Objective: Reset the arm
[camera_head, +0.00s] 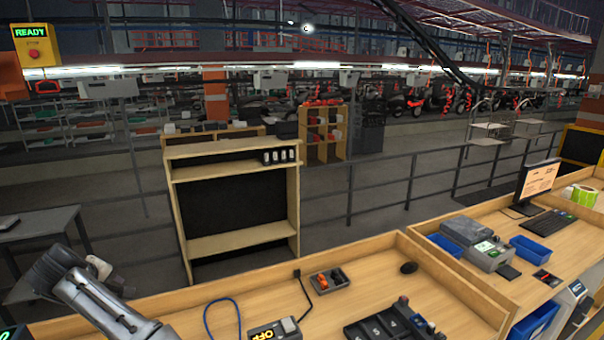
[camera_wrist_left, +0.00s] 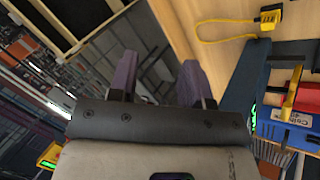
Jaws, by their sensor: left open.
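My left gripper (camera_wrist_left: 158,80) shows in the left wrist view with its two purplish fingers apart and nothing between them. It is over or beside the edge of a wooden surface, with dark floor and railings behind the fingers. In the head view, part of my left arm (camera_head: 110,305) comes in at the lower left, at the left end of the front bench (camera_head: 340,300). Its fingers cannot be made out clearly there. My right arm and gripper are in neither view.
On the bench are a cable loop (camera_head: 222,318), a box marked OFF (camera_head: 272,332), a small tray (camera_head: 329,281), a mouse (camera_head: 408,268) and a dark device (camera_head: 385,325). A wooden shelf unit (camera_head: 235,245) stands behind. A side bench (camera_head: 480,215) holds a monitor (camera_head: 537,182) and blue bins (camera_head: 529,248).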

